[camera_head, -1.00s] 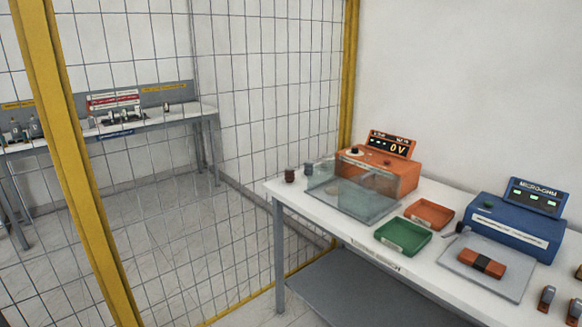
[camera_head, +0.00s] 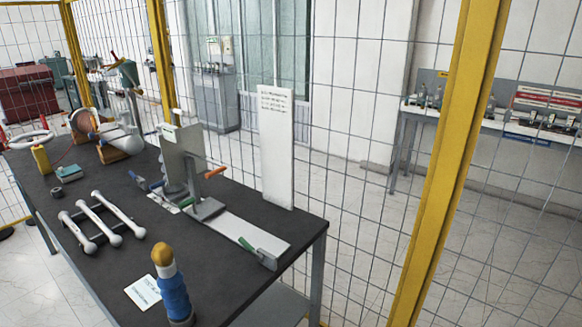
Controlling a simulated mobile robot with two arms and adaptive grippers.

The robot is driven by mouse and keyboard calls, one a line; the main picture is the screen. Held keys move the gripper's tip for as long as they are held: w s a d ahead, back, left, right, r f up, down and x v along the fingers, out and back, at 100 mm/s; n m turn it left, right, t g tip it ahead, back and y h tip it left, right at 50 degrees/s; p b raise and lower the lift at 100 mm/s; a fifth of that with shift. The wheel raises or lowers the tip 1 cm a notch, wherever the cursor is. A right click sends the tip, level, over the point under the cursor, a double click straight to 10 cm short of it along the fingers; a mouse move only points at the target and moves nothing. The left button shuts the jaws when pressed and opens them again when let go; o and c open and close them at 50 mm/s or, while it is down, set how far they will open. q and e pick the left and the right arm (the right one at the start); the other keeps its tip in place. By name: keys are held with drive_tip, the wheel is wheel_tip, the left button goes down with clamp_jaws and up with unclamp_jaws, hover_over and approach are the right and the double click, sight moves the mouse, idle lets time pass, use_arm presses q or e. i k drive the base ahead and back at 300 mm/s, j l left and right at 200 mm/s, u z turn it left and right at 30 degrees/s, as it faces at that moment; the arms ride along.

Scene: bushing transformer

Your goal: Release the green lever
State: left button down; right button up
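A small green lever (camera_head: 247,245) sits on a grey clamp block at the front right end of a white rail (camera_head: 240,232) on the dark-topped table. At the rail's other end stands an upright grey plate fixture (camera_head: 185,155). An orange lever (camera_head: 215,172) sticks out from its right side. Blue levers (camera_head: 156,185) sit low on its left. Whether the green lever is clamped is too small to tell. Neither of my grippers shows in the view.
The dark table (camera_head: 110,265) also holds a blue and yellow bushing (camera_head: 172,287), white rods on a frame (camera_head: 100,219) and a white label card (camera_head: 143,291). A white board (camera_head: 275,145) stands behind the rail. A yellow-framed mesh fence (camera_head: 445,160) runs behind and to the right.

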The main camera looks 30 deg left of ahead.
sight(259, 257)
drive_tip(key=i+l+u, duration=0.1)
drive_tip(key=i+u, duration=0.15)
drive_tip(key=u, duration=0.15)
drive_tip(key=i+l+u, duration=0.2)
drive_tip(key=u, duration=0.2)
drive_tip(key=i+l+u, duration=0.25)
drive_tip(key=u, duration=0.15)
drive_tip(key=i+l+u, duration=0.15)
drive_tip(key=l+u, duration=0.25)
drive_tip(key=i+l+u, duration=0.15)
drive_tip(key=u, duration=0.25)
drive_tip(key=i+l+u, duration=0.15)
drive_tip(key=l, duration=0.25)
drive_tip(key=l+u, duration=0.15)
drive_tip(key=l, duration=0.3)
